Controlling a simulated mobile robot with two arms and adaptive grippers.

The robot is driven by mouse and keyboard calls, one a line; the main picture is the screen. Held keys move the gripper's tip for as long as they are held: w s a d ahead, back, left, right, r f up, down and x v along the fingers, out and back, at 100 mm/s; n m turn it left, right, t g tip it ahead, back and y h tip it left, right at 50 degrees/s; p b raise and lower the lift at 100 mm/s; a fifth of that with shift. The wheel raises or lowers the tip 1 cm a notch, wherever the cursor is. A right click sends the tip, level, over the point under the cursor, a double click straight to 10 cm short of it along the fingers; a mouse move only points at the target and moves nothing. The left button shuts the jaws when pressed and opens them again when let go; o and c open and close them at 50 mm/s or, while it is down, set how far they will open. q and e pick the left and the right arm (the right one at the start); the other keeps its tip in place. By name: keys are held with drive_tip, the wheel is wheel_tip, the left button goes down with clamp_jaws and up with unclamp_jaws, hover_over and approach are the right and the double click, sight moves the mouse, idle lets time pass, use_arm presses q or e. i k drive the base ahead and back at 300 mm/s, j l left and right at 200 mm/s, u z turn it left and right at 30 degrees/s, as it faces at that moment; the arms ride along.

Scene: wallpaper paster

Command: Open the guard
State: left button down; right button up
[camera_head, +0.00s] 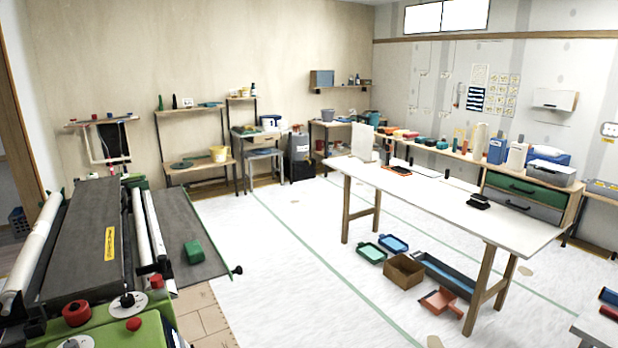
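The wallpaper pasting machine (130,334) stands at the left, with a green body and red and white knobs on its near end. A long dark grey cover panel (82,262) with a yellow label lies along its top and looks like the guard. It appears closed down flat. A white roll (32,250) lies to its left, and pale rollers (140,232) run along its right side. Neither of my grippers is in view.
A grey side tray (190,232) with a green block (194,252) extends right of the machine. A long white table (440,198) stands at the right, with trays and a cardboard box (403,272) on the floor below. The white floor between is clear.

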sight(86, 263)
drive_tip(key=l+z, duration=0.15)
drive_tip(key=z, duration=0.2)
drive_tip(key=l+z, duration=0.1)
drive_tip(key=z, duration=0.25)
drive_tip(key=l+z, duration=0.15)
drive_tip(key=z, duration=0.15)
drive_tip(key=i+l+u, duration=0.35)
drive_tip(key=i+l, duration=0.35)
drive_tip(key=i+u, duration=0.2)
drive_tip(key=u, duration=0.25)
drive_tip(key=i+u, duration=0.15)
drive_tip(key=u, duration=0.3)
drive_tip(key=i+u, duration=0.2)
drive_tip(key=u, duration=0.2)
drive_tip(key=i+l+u, duration=0.15)
drive_tip(key=u, duration=0.3)
drive_tip(key=i+l+u, duration=0.15)
drive_tip(key=u, duration=0.35)
drive_tip(key=i+l+u, duration=0.3)
drive_tip(key=u, duration=0.15)
drive_tip(key=i+l+u, duration=0.2)
drive_tip(key=l+u, duration=0.15)
drive_tip(key=u, duration=0.15)
